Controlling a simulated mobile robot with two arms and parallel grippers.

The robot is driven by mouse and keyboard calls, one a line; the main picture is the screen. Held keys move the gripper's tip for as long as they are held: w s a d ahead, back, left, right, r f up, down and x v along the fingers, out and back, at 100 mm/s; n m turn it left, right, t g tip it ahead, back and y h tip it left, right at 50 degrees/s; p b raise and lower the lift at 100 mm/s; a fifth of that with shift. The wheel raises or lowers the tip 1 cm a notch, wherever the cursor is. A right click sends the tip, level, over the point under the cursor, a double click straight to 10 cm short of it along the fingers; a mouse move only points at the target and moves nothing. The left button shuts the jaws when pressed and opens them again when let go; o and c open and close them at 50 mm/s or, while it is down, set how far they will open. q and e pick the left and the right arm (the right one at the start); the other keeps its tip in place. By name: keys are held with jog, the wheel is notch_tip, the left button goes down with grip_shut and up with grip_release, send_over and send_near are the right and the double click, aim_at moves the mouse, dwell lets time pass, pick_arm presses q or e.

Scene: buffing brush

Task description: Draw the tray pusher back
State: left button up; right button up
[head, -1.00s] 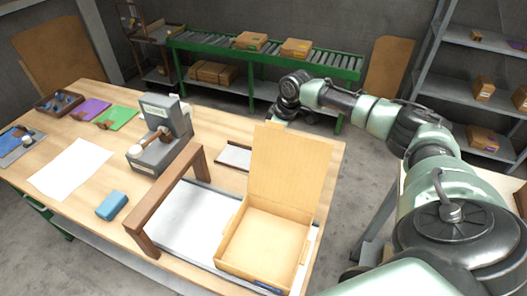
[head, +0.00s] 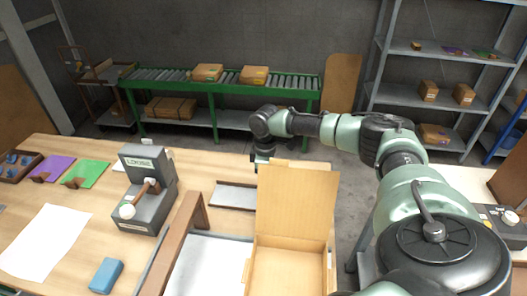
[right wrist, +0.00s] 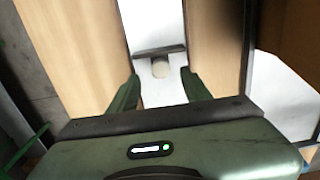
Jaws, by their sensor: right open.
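In the right wrist view the tray pusher shows as a dark crossbar (right wrist: 158,51) with a pale round knob (right wrist: 160,69) on a white track (right wrist: 165,20). My right gripper (right wrist: 160,75) is open, with one finger on each side of the knob and visible gaps; whether the fingers are level with it in height I cannot tell. In the head view my right gripper (head: 263,158) is at the far table edge, partly hidden behind the raised lid of an open cardboard box (head: 290,262). The pusher is hidden there; part of the white track (head: 234,196) shows. My left gripper is out of view.
The box lid (head: 296,205) stands up close to my right gripper. A brown wooden arch (head: 176,240) and a grey fixture marked LOOSE (head: 150,192) stand to the left. A blue block (head: 106,275) lies in front. A green conveyor (head: 220,84) stands behind.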

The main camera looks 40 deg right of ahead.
jog(key=shift+f+p, duration=0.3)
jog(key=shift+f, duration=2.4)
jog(key=shift+w, duration=0.1)
grip_shut()
